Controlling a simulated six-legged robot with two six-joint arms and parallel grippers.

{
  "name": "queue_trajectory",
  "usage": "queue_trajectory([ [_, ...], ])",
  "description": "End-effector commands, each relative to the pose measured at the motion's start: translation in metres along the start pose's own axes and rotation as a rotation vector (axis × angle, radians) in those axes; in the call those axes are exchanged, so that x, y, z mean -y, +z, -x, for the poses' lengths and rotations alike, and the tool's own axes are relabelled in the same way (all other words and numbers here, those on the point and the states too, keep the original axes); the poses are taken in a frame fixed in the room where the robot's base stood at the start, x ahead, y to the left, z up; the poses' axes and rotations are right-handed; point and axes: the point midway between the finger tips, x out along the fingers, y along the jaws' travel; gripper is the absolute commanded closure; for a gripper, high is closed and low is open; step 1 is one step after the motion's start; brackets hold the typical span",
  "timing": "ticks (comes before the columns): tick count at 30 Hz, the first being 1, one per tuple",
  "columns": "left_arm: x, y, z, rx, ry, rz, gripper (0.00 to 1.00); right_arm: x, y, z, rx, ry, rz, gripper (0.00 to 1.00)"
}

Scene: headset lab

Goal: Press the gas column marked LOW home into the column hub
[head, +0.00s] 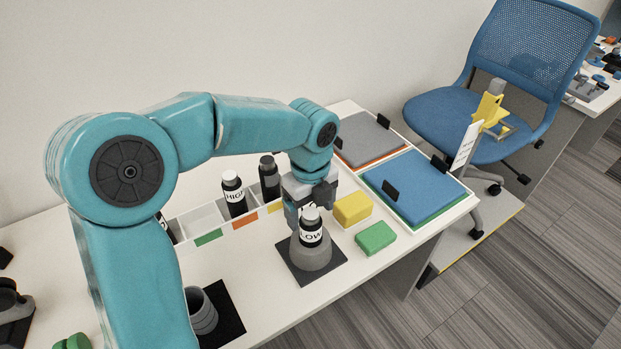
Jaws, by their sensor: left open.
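The gas column marked LOW (311,234) is black with a white label and a pale cap. It stands upright in the top of a grey conical hub (311,256) on a black square plate. How deep it sits in the hub I cannot tell. My left gripper (301,214) is just above and behind the column, pointing down. Its fingers are open near the column's cap, and part of them is hidden. My right gripper is not in view.
A column marked HIGH (234,194) and another dark column (269,178) stand in a white rack with coloured tabs. Yellow (352,208) and green (375,238) blocks lie right of the hub. A grey ribbed cup (201,311) stands on a black plate front left. Blue pads (415,186) lie at right.

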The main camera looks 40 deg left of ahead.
Motion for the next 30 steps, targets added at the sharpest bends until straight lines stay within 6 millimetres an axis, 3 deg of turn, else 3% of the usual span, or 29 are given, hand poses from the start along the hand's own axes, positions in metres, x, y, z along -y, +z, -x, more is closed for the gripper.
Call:
queue_trajectory([
  [1,0.001,0.0,0.017,0.001,-0.006,0.0,0.18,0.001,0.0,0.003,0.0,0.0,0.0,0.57],
  [6,0.001,0.0,0.059,0.001,-0.005,0.0,0.18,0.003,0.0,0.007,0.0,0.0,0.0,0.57],
  [12,0.001,0.0,0.091,0.0,-0.002,-0.001,0.18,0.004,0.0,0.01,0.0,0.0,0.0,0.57],
  [18,0.0,0.0,0.1,-0.001,-0.001,0.0,0.18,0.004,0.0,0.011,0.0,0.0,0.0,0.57],
  [30,0.0,0.0,0.1,0.0,-0.001,0.0,0.18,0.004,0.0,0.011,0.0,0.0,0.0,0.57],
])
